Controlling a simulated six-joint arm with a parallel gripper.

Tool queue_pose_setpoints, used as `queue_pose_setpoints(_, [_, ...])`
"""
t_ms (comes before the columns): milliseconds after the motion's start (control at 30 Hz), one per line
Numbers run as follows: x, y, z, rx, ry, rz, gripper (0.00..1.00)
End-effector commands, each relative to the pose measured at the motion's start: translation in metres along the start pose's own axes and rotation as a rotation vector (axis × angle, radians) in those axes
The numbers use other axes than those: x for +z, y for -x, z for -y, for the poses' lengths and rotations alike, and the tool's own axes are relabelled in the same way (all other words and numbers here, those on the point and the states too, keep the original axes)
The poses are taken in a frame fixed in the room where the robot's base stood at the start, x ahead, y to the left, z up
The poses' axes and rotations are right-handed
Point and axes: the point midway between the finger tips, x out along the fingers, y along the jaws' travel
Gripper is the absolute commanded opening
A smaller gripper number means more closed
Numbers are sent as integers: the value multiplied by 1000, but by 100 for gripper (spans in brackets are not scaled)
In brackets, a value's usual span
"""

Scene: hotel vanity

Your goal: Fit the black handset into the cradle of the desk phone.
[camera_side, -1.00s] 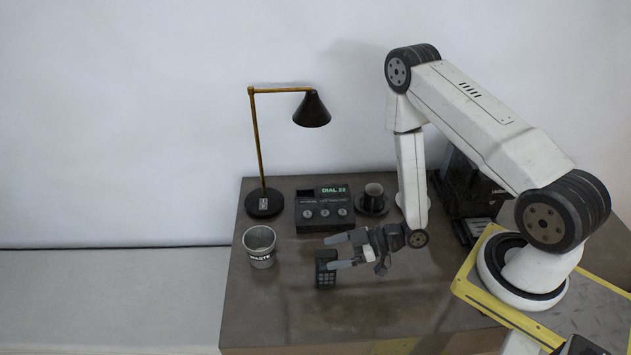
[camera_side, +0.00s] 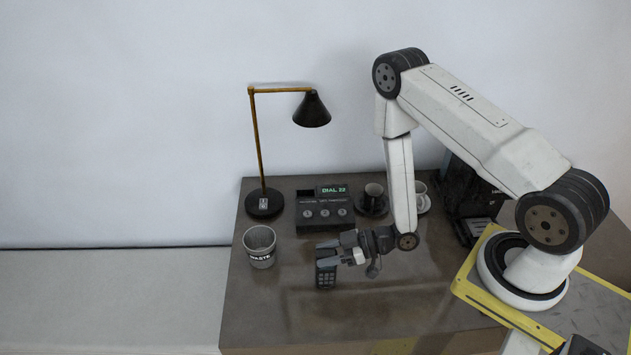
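The black handset (camera_side: 326,279) stands upright on the desk, its keypad facing the camera. My gripper (camera_side: 327,251) is at the handset's upper end, fingers pointing left. The fingers overlap the handset's top and hide it. The gap between them is too small to tell whether they press on it. The desk phone (camera_side: 324,214) sits behind, towards the wall. It has a lit green "DIAL 22" display, round buttons on its front and a dark recess (camera_side: 305,193) at its upper left.
A grey waste cup (camera_side: 260,246) stands left of the handset. A lamp (camera_side: 264,204) stands left of the phone. A dark cup (camera_side: 374,192) on a saucer is right of the phone, with a white cup (camera_side: 421,197) beyond my arm. The desk front (camera_side: 290,325) is clear.

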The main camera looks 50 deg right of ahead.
Motion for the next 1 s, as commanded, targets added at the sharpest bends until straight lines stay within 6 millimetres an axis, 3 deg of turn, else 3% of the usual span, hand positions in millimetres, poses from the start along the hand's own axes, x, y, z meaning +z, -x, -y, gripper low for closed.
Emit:
queue_pose_setpoints(33, [0,0,0,0,0,0,28])
queue_pose_setpoints(100, [0,0,0,0,0,0,6])
queue_pose_setpoints(133, [0,0,0,0,0,0,0])
queue_pose_setpoints(1000, [0,0,0,0,0,0,0])
